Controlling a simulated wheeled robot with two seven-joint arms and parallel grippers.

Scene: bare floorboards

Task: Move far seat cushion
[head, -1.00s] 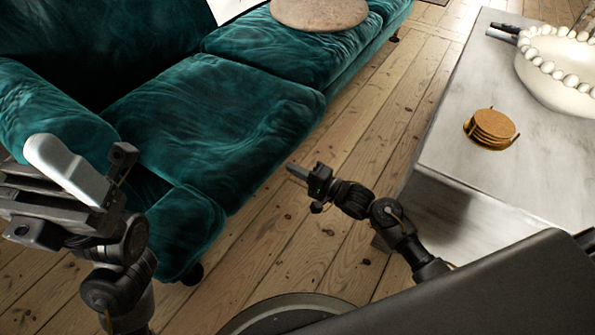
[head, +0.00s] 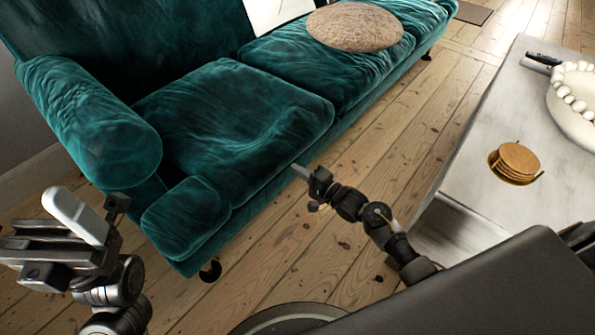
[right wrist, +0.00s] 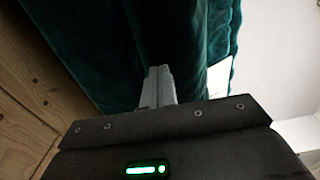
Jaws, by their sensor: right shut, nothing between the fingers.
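The green velvet sofa has two seat cushions. The far seat cushion (head: 290,54) is at the upper middle of the head view, partly covered by a round tan cushion (head: 355,27). The near seat cushion (head: 240,125) lies closer to me. My right gripper (head: 300,171) is shut and empty, in front of the near seat's front edge, well short of the far seat. In the right wrist view its closed fingers (right wrist: 157,86) point towards green velvet.
A grey-white coffee table (head: 480,150) stands on the right, with a coaster stack (head: 515,160), a white bowl with beads (head: 575,105) and a dark object (head: 543,59). A strip of bare floorboards (head: 400,130) runs between sofa and table. A white cushion (head: 275,10) leans at the back.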

